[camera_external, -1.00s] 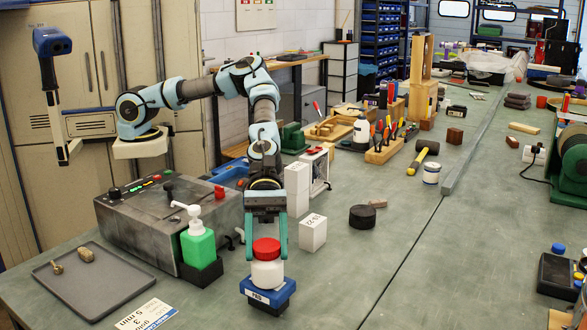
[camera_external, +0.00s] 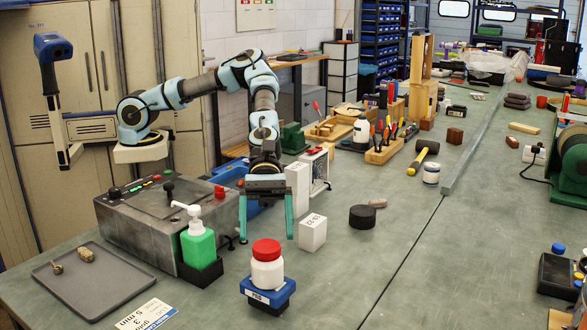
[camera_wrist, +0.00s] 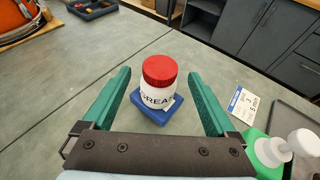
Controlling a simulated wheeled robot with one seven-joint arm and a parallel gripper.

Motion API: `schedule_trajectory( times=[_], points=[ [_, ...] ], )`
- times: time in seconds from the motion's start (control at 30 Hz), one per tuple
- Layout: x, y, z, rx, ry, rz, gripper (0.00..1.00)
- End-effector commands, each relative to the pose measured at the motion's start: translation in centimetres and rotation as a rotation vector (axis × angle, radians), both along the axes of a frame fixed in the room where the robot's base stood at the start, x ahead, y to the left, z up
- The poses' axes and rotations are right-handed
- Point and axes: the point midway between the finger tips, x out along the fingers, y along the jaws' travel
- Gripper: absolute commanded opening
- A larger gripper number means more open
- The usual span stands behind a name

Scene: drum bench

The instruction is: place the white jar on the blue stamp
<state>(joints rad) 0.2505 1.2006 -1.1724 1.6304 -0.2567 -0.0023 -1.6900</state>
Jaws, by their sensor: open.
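The white jar (camera_external: 267,270) with a red lid stands upright on top of the blue stamp (camera_external: 268,292) near the front of the bench. In the wrist view the jar (camera_wrist: 159,90) stands on the blue stamp (camera_wrist: 157,112), between the lines of my fingers but beyond them. My gripper (camera_external: 266,240) is open and empty, above and behind the jar, apart from it. In the wrist view my gripper's two green fingers (camera_wrist: 160,78) are spread wide on either side.
A green pump bottle (camera_external: 198,243) stands left of the jar, beside a grey control box (camera_external: 150,225). A white box (camera_external: 312,233) stands to the right, with a black round block (camera_external: 362,217) beyond it. A grey tray (camera_external: 100,290) lies at the left.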

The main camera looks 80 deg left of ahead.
Motion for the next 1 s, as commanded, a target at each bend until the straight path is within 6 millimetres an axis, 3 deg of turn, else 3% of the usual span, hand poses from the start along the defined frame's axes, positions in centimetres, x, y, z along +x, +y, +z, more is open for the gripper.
schedule_trajectory(
  times=[0.2, 0.4, 1.0],
  points=[
    [0.8, 4.3, 1.5, 0.0, -0.002, 0.001, 0.92],
    [1.1, 6.5, 2.6, 0.0, -0.001, 0.001, 0.92],
    [1.1, 7.0, 2.9, 0.0, 0.0, -0.001, 0.92]
  ],
)
